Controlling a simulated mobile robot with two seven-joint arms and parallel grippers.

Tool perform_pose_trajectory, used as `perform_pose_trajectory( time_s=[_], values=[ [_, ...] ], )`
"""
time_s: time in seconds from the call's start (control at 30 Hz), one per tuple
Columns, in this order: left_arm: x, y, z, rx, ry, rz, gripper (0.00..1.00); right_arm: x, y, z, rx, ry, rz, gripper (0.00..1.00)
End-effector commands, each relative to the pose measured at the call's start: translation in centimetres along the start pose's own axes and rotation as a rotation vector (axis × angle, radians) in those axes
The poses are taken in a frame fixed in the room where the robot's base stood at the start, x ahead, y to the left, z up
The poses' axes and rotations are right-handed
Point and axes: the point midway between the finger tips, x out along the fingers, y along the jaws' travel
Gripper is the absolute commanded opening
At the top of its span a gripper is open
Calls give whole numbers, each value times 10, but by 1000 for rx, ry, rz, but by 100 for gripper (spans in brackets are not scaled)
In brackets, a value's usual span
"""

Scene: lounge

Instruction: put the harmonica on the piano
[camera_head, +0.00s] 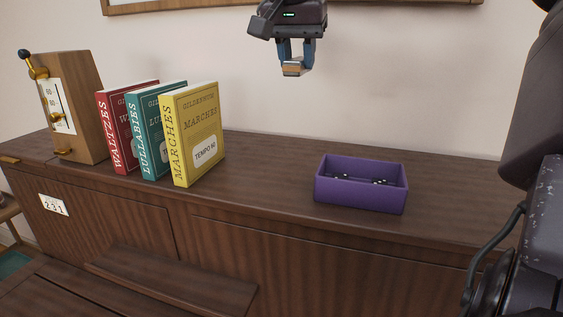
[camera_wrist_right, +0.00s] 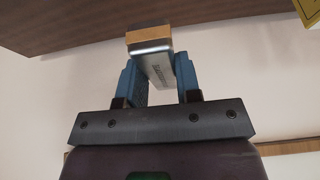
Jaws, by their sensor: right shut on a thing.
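The harmonica (camera_head: 294,69) is small, with a metal cover and a tan, wood-coloured edge. My right gripper (camera_head: 295,58) is shut on it and holds it in the air above the back of the piano. In the right wrist view the harmonica (camera_wrist_right: 157,67) sticks out between the blue fingers of the right gripper (camera_wrist_right: 160,75). The dark brown wooden piano (camera_head: 265,170) spans the head view, with a flat top. The harmonica is clear of the piano top. My left gripper is not in view.
A purple open box (camera_head: 360,195) with small dark pieces stands on the piano top at right. Red (camera_head: 117,135), teal (camera_head: 150,140) and yellow (camera_head: 190,140) books stand left of centre, beside a wooden metronome-like box (camera_head: 85,110). The top between yellow book and purple box is clear.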

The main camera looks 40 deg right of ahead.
Motion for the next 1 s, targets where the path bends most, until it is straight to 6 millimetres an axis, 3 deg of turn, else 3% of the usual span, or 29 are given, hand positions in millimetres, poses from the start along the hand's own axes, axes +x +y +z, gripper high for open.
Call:
perform_pose_trajectory(
  time_s=[0.27, 0.8, 1.0],
  values=[
    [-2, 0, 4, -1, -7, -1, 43, 12, 0, 5, -1, -2, 3, 7],
    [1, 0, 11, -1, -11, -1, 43, 118, 1, 49, -1, -2, 4, 7],
    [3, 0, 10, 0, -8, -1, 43, 145, 0, 60, -1, -1, 2, 7]
  ],
)
